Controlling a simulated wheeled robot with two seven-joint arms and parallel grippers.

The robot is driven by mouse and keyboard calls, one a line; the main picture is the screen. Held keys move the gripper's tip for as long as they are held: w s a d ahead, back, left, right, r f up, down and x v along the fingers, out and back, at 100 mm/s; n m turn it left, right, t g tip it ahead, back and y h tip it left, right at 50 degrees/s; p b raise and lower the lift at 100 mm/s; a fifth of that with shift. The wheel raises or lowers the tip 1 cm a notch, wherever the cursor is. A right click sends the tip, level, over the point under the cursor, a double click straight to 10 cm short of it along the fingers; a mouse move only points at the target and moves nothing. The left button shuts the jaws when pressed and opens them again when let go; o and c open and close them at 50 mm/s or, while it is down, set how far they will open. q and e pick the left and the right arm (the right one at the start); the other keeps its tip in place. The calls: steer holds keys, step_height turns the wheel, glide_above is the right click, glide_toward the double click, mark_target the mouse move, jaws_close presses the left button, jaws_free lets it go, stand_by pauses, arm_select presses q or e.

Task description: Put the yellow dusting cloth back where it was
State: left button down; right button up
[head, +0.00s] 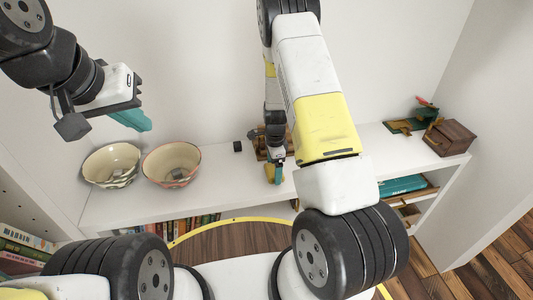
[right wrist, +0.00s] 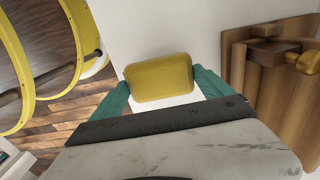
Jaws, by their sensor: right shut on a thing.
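The yellow dusting cloth (right wrist: 160,78) looks like a small folded block in the right wrist view. It sits between the two teal fingers of my right gripper (right wrist: 158,86), which are shut on it. In the head view my right gripper (head: 275,174) is at the white shelf top, and only a sliver of yellow shows beside its fingers. I cannot tell whether the cloth touches the shelf. My left gripper (head: 131,119) hangs above the bowls at the left, seen from the side with its teal fingers overlapping, and no object shows in it.
A cream bowl (head: 111,165) and a pinkish bowl (head: 171,164) stand left on the shelf (head: 222,192). A small dark cube (head: 237,146) is near the wall. A wooden item (right wrist: 270,65) is close beside my right gripper. A brown wooden box (head: 450,138) stands far right.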

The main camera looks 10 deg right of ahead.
steer(key=shift+f, duration=0.85)
steer(key=shift+f, duration=0.1)
steer(key=o, duration=1.1)
steer(key=shift+c, duration=0.2)
